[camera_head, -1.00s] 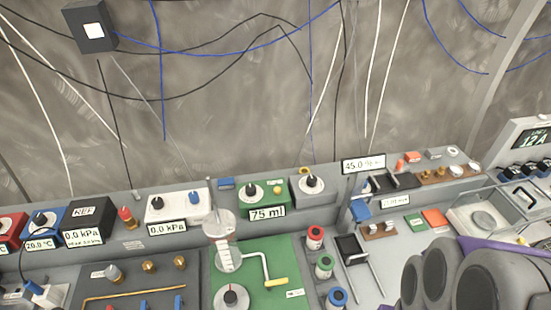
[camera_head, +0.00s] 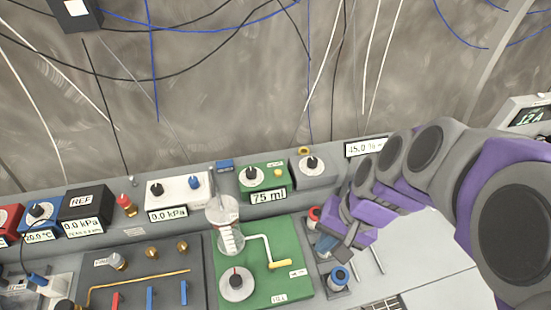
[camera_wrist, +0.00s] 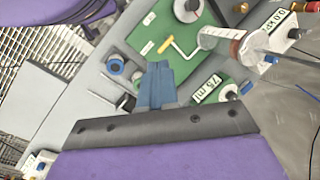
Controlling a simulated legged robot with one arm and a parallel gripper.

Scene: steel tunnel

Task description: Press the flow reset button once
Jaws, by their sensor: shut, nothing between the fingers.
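The green box also shows in the wrist view (camera_wrist: 228,86), right of the fingers. My gripper (camera_head: 322,246) is shut and empty, with blue-grey fingers. It is above the panel, in front and to the right of the green box, apart from it. It shows at the bottom middle of the wrist view (camera_wrist: 157,70).
A green panel (camera_head: 270,239) holds a clear cylinder (camera_head: 227,232), a crank with a yellow handle (camera_head: 280,264) and a dial. A blue-topped knob (camera_head: 339,276) is below my gripper. Cables hang on the wall.

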